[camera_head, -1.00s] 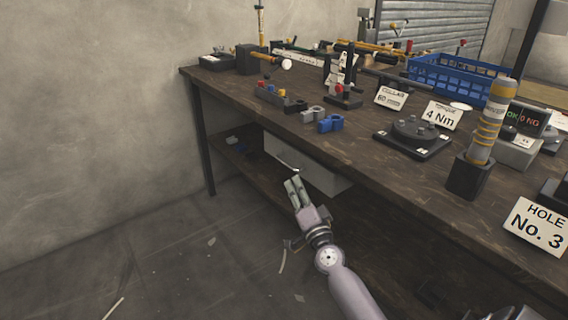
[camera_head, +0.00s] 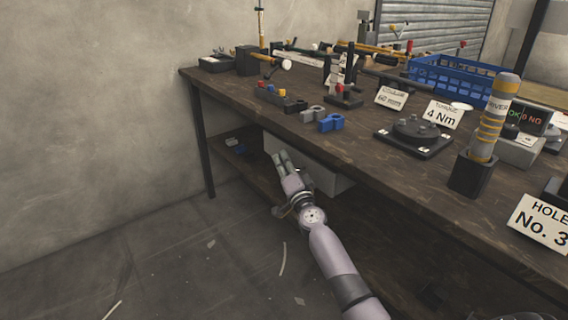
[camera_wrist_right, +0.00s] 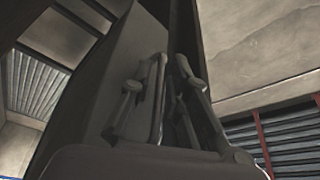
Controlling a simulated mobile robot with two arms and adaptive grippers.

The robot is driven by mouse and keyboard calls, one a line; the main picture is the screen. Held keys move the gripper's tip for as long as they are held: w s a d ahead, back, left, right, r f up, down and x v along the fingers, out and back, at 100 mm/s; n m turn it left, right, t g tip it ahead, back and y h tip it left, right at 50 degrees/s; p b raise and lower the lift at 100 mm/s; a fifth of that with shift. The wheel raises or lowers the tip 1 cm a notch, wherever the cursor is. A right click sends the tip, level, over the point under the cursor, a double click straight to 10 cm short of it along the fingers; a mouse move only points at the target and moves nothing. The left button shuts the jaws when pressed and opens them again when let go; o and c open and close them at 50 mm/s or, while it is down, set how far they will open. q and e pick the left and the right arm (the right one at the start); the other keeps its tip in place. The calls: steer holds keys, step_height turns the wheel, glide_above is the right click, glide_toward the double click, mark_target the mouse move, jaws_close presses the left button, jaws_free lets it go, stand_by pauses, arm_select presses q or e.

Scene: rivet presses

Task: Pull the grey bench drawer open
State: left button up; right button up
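The grey drawer (camera_head: 325,177) hangs under the bench top, near the bench's far left end. My right gripper (camera_head: 279,157) is at the left part of the drawer front, where its fingers cover the handle. In the right wrist view my two fingers (camera_wrist_right: 170,62) point up close together, with a narrow dark gap between the tips. A large grey surface, probably the drawer (camera_wrist_right: 108,75), stands just left of them. I cannot tell whether the fingers are closed on the handle. My left gripper is not in view.
The wooden bench (camera_head: 270,121) carries blue and grey clamp blocks, a round black fixture (camera_head: 414,132), a blue crate (camera_head: 450,78) and signs. A bench leg (camera_head: 203,140) and a low shelf (camera_head: 240,157) are left of the drawer. The floor in front is largely clear.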

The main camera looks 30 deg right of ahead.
jaws_close()
stand_by(0.6)
